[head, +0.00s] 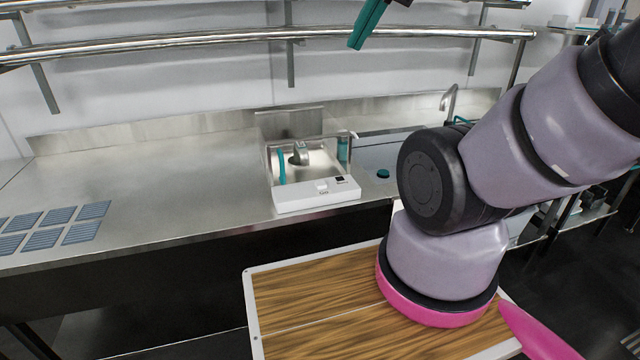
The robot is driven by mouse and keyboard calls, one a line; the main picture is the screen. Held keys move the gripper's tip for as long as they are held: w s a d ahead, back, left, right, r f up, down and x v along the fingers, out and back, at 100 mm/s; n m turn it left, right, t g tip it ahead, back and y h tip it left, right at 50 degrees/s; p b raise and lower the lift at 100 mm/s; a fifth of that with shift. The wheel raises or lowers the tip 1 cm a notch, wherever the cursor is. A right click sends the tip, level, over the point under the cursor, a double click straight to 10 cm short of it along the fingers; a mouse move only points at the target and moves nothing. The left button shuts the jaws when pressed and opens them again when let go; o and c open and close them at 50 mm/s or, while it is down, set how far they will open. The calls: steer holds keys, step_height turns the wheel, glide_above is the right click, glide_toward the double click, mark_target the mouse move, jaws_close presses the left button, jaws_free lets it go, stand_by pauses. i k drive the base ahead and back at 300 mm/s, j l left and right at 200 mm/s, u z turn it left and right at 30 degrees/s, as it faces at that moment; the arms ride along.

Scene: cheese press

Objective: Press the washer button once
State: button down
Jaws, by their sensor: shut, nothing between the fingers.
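A small white washer (318,195) is set on the steel counter, in the middle of the head view. On its front panel are a pale square button (321,186) and a small dark square (341,179). A teal bar (282,166) stands at its left side. My gripper (359,42) shows only in part at the top edge, as a teal finger piece pointing down and left. It looks shut and empty, above and apart from the washer. The rest of the gripper is out of frame.
The steel counter (150,185) is clear left of the washer, with several blue-grey slatted pads (82,232) at far left. A teal knob (383,174) and a tap (449,98) are to the right. A metal rail (200,43) runs along the wall.

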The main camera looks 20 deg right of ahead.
mark_target(320, 185)
steer(key=i+l+u, duration=0.2)
steer(key=l+u, duration=0.15)
steer(key=l, duration=0.8)
steer(key=l+u, duration=0.4)
steer(key=l, duration=0.75)
